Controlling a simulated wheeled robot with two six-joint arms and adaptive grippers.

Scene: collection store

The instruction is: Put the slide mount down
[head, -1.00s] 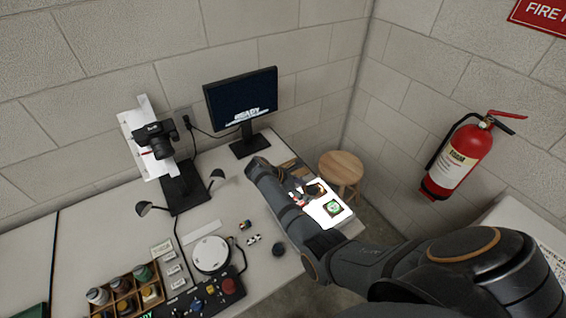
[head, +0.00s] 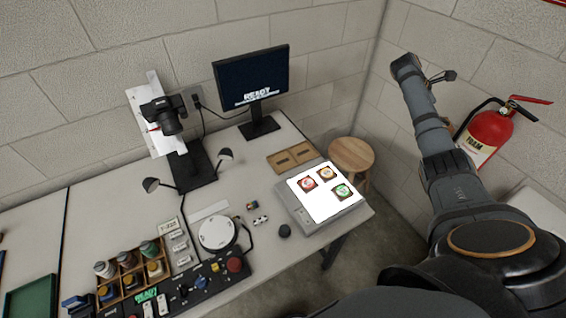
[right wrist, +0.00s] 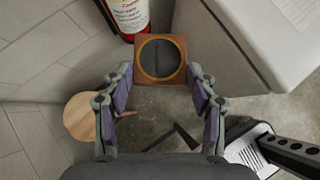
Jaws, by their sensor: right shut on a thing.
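The slide mount (right wrist: 160,58) is a brown square with a dark round window in a lighter ring. In the right wrist view it sits at the tips of my right gripper (right wrist: 160,78), which is shut on it by its two sides. The mount is held in the air, with floor below it. In the head view my right arm reaches up at the right, off the table, and I cannot make out the mount clearly there. A lit white light panel (head: 316,204) bears a red, an orange and a green square slide. My left gripper is not in view.
A brown holder with slots (head: 292,158) lies behind the panel. A round wooden stool (head: 351,154) stands past the table, and a fire extinguisher (head: 484,137) hangs on the right wall. A camera stand, a monitor (head: 252,80), a bottle rack and a control panel occupy the table.

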